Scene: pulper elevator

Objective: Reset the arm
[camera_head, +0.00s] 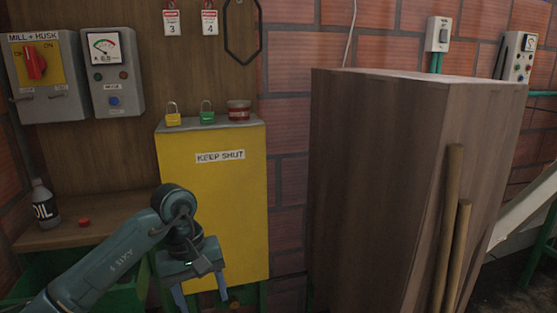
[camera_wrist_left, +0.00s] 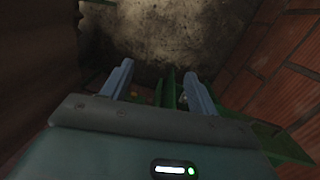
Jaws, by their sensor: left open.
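My left arm comes in from the lower left in the head view, and my left gripper (camera_head: 200,298) points down in front of the lower part of the yellow cabinet. Its fingers are apart with nothing between them. In the left wrist view the two grey-blue fingers of the left gripper (camera_wrist_left: 158,85) stand wide apart above a dark floor and green bars. My right gripper does not show in either view.
The yellow cabinet (camera_head: 238,180) marked "KEEP SHUT" carries a yellow padlock (camera_head: 173,119), a green padlock (camera_head: 207,117) and a red tin (camera_head: 239,111). An oil bottle (camera_head: 43,203) stands on a wooden shelf (camera_head: 112,235). A tall wooden box (camera_head: 375,190) stands at right.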

